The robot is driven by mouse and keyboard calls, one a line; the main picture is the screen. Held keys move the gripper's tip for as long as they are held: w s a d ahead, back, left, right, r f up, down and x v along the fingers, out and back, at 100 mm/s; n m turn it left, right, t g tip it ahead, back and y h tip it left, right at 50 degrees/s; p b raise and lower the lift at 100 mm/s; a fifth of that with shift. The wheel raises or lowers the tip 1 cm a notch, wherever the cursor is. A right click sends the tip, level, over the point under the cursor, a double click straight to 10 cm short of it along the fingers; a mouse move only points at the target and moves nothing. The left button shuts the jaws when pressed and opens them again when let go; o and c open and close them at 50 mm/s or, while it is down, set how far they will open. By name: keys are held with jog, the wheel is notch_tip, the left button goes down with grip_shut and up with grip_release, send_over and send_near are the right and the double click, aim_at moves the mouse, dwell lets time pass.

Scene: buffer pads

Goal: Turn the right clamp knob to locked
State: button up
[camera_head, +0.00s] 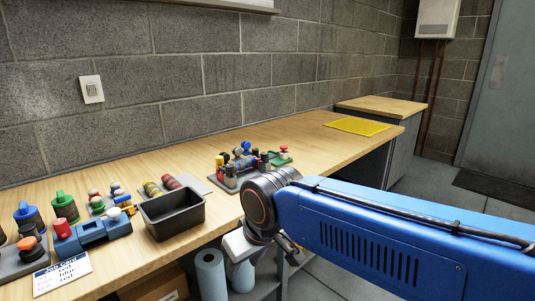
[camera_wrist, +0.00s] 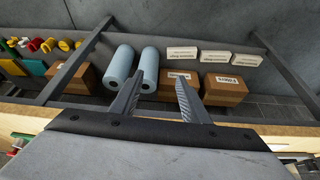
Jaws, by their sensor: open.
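On the workbench (camera_head: 318,134) in the head view, a small green fixture with a red knob (camera_head: 283,149) stands at the right end of a cluster of colored parts. A blue fixture (camera_head: 92,232) with a red cylinder (camera_head: 62,229) stands at the front left. I cannot tell for sure which piece is the right clamp knob or how it is turned. My gripper (camera_wrist: 160,80) is open and empty in the wrist view, with the lower shelf behind its fingers. In the head view my arm hides most of it, near the bench's front edge.
A black bin (camera_head: 172,214) stands near the front edge, beside a grey tray with ringed cylinders (camera_head: 170,183). A yellow mat (camera_head: 358,126) lies at the far right. Blue rolls (camera_wrist: 149,68) and cardboard boxes (camera_wrist: 225,90) are on the shelf below. The bench between cluster and mat is clear.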

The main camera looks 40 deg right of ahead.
jog(key=w+d+r+m+g, duration=0.1)
jog(key=w+d+r+m, duration=0.4)
jog(key=w+r, duration=0.6)
notch_tip(320, 180, up, 17)
jog(key=m+g, duration=0.4)
jog(key=m, duration=1)
send_over(265, 153)
notch_tip(265, 153, down, 17)
jog(key=shift+w+r, duration=0.1)
jog(key=c, duration=1.1)
